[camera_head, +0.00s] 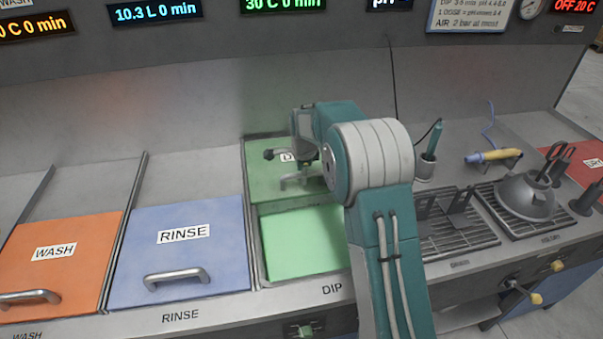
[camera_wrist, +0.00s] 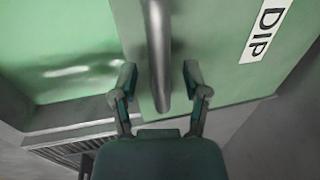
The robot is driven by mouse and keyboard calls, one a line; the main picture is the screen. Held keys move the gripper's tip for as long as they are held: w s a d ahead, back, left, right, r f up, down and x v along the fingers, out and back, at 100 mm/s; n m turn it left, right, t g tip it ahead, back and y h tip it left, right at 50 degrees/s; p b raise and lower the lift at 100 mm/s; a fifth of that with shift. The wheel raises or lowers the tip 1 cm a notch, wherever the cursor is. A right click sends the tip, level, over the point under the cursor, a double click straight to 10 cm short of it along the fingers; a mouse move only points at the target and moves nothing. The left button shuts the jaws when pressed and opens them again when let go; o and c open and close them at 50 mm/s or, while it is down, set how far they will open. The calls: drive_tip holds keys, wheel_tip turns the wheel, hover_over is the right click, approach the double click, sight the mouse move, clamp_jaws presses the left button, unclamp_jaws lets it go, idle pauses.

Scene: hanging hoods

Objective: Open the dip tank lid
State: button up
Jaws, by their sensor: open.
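The green dip tank lid (camera_head: 262,185) lies slid toward the back wall, with its DIP label partly hidden behind my arm. In front of it the tank opening shows bright green liquid (camera_head: 300,242). In the wrist view the lid (camera_wrist: 215,50) carries a metal bar handle (camera_wrist: 158,50), and the liquid (camera_wrist: 70,60) lies to its left. My gripper (camera_wrist: 159,78) is open, with one finger on each side of the handle; I cannot tell whether either touches it. In the head view my gripper (camera_head: 286,160) is over the lid, partly hidden by my wrist.
The blue RINSE lid (camera_head: 182,255) and orange WASH lid (camera_head: 62,262) lie shut on the left. A back wall rises behind the lids.

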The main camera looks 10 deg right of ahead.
wheel_tip(320, 180, up, 12)
drive_tip(key=s, duration=0.2)
drive_tip(key=shift+f, duration=0.15)
drive_tip(key=shift+s, duration=0.1)
drive_tip(key=s+r+n+t, duration=0.1)
drive_tip(key=s+r+n, duration=0.35)
drive_tip(key=s, duration=0.45)
drive_tip(key=s+r+n+t, duration=0.1)
drive_tip(key=s+r+n, duration=0.35)
drive_tip(key=s, duration=0.45)
drive_tip(key=s+f+n+t, duration=0.1)
drive_tip(key=s+f+n, duration=0.2)
drive_tip(key=s+n, duration=0.6)
drive_tip(key=s, duration=1)
drive_tip(key=shift+s+d+f, duration=0.15)
drive_tip(key=shift+s+d, duration=0.1)
drive_tip(key=shift+s, duration=0.05)
